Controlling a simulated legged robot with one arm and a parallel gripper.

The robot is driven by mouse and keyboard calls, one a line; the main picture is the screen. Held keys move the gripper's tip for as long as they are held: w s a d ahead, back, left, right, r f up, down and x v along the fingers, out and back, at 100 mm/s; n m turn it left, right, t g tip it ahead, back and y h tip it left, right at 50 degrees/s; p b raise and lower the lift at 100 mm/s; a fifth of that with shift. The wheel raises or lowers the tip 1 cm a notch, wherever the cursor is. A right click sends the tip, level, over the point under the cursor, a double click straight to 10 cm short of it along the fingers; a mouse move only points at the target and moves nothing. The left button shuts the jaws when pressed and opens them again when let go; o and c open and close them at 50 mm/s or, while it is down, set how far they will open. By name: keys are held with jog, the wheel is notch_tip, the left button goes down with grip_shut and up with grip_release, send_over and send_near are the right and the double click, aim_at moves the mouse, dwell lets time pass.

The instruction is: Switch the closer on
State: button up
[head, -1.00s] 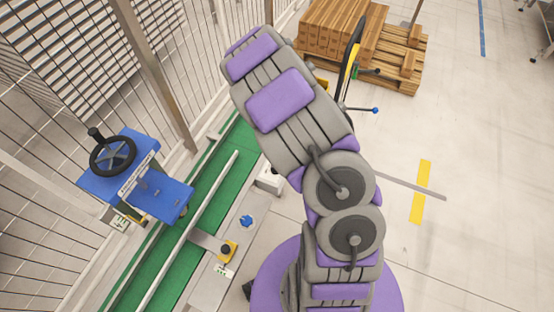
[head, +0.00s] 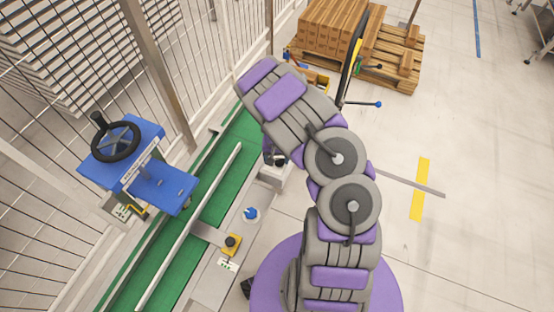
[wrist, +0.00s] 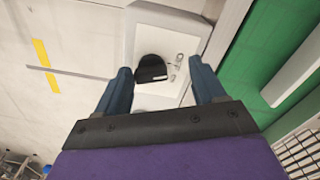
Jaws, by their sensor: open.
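In the wrist view, a black rounded knob or switch (wrist: 152,68) sits on a pale panel (wrist: 187,42), with small markings beside it. My gripper (wrist: 160,66) is open, with its two blue fingers either side of the knob in the picture and nothing held. I cannot tell how far the fingertips are from the panel. In the head view, a pale box (head: 274,174) beside the conveyor is partly covered by my arm, with dark parts above it. My gripper is not clearly visible there. Which unit is the closer is not readable.
A green conveyor (head: 165,285) with a metal rail runs beside the fence. A blue machine (head: 160,188) with a black handwheel stands on its left. A blue knob (head: 250,213) and a yellow-based button (head: 232,241) are on the conveyor's side. Stacked boxes (head: 330,28) stand behind; open floor lies right.

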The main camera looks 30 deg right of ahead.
jog(key=shift+f, duration=0.25)
jog(key=shift+d+f, duration=0.1)
jog(key=shift+d, duration=0.25)
jog(key=shift+d+f, duration=0.1)
jog(key=shift+d, duration=0.85)
jog(key=shift+c, duration=0.3)
jog(key=shift+a, duration=0.95)
jog(key=c, duration=0.6)
jog(key=shift+d, duration=0.45)
jog(key=c, duration=0.4)
jog(key=shift+a, duration=0.1)
